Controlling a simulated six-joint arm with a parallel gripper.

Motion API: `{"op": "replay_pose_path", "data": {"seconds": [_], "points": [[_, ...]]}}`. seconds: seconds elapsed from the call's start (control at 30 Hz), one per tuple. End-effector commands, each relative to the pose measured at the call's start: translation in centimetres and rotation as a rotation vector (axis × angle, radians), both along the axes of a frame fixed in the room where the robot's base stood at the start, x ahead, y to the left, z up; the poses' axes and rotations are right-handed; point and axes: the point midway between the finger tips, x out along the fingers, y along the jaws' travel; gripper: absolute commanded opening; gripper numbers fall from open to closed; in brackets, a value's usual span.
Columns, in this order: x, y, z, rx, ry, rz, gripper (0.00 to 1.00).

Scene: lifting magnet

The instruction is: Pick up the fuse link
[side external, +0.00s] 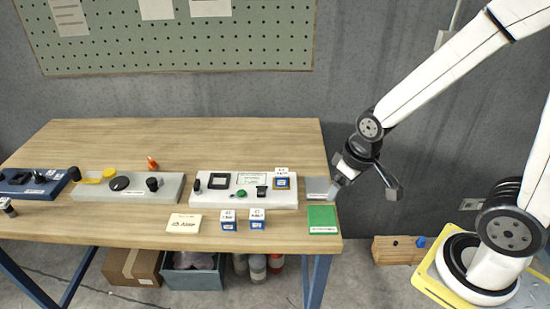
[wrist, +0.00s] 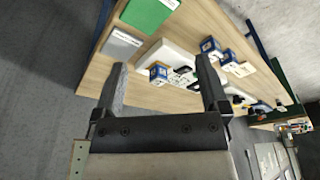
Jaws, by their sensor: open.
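I cannot tell for sure which object is the fuse link, as the labels are too small to read. Two small blue boxes with white tops, a left one (side external: 228,221) and a right one (side external: 257,219), stand on the wooden table (side external: 130,222) in front of a white board (side external: 205,199). Another blue piece (side external: 282,183) with a yellowish rim sits at that board's right end.
A green plate (side external: 322,219) and a grey plate (side external: 317,187) lie at the table's right end, close to my gripper. A pale labelled block (side external: 184,223) lies left of the boxes. A grey board (side external: 130,194) and a blue board (side external: 40,188) stand farther left. The table's rear is mostly clear.

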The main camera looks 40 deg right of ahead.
Motion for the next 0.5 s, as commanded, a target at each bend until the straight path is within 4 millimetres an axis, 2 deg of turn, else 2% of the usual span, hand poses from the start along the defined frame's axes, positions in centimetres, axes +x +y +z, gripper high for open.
{"op": "replay_pose_path", "data": {"seconds": [0.17,0.27,0.5], "points": [[2.0,-0.1,0.0,-0.013,0.018,0.054,0.94],[3.8,-0.3,0.0,-0.025,0.035,0.109,0.94],[9.4,-0.8,-0.5,-0.057,0.089,0.289,0.94]]}}
